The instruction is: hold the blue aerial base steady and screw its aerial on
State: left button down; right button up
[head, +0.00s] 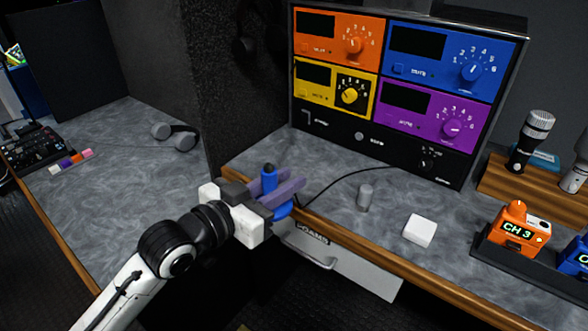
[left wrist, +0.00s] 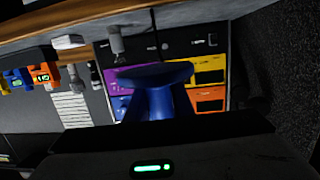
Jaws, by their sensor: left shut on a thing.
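The blue aerial base (head: 269,181) is upright, with a short dark tip on top and a wider blue foot below. My left gripper (head: 287,192) is shut on its middle with purple-grey fingers and holds it near the counter's front left corner. In the left wrist view the blue base (left wrist: 156,96) shows its broad round foot, with the counter upside down beyond. I cannot make out a separate aerial for certain. My right gripper is in neither view.
The counter (head: 325,208) bears a grey cylinder (head: 365,196) and a white block (head: 420,230). A rack of coloured radio units (head: 408,85) stands behind. An orange pack (head: 519,230) sits in a dark tray at right.

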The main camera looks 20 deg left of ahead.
pick_arm(q)
jog(key=s+a+f+n+y, duration=0.2)
jog(key=s+y, duration=0.1)
jog(key=s, duration=0.5)
jog(key=s+a+f+n+t+y, duration=0.1)
jog(key=s+a+f+n+y, duration=0.1)
jog(key=s, duration=0.6)
jog(key=shift+a+n+t+y, duration=0.3)
jog(key=shift+a+n+y, duration=0.15)
jog(key=shift+y, duration=0.35)
